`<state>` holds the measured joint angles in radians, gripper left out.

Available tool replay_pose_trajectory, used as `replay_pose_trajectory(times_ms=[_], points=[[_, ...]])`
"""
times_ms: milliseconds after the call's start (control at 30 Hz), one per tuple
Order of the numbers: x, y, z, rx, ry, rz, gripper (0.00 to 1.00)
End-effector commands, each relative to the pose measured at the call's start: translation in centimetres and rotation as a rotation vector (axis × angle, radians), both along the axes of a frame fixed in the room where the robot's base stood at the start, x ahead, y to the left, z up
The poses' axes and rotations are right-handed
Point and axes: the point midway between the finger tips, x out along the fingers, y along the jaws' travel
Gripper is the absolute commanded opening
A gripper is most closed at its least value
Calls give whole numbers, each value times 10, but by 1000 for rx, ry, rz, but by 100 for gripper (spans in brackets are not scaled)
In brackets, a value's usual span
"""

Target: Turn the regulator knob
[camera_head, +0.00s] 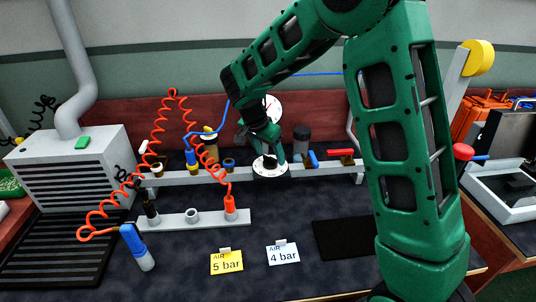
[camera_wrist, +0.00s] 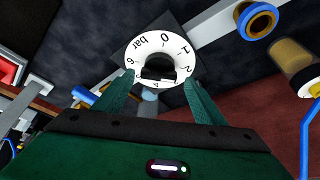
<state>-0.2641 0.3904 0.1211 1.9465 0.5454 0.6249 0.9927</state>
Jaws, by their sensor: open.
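The regulator knob (camera_wrist: 158,68) is black and sits in the middle of a round white dial marked with numbers and "bar" (camera_wrist: 140,44). In the head view the white dial (camera_head: 264,170) is on the grey rail at the back of the bench. My gripper (camera_wrist: 161,80) is open, with one green finger on each side of the knob, their tips over the dial's near rim. In the head view my gripper (camera_head: 271,150) is just above the dial and hides most of the knob. Whether the fingers touch the knob cannot be told.
A white gauge (camera_head: 272,106) stands behind my gripper. A blue valve lever (camera_head: 314,158) and a red one (camera_head: 340,152) are right of the dial. Coiled orange hose (camera_head: 160,112) hangs at left. Cards reading 5 bar (camera_head: 227,262) and 4 bar (camera_head: 284,253) lie in front.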

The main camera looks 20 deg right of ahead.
Motion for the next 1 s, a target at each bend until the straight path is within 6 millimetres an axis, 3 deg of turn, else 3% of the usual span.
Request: replay_pose_trajectory(times_ms=[233, 700, 1000], points=[[-3, 4, 12, -1, 1, 0, 64], [-19, 30, 86, 1, -1, 0, 64], [-22, 35, 99, 0, 0, 1, 64]])
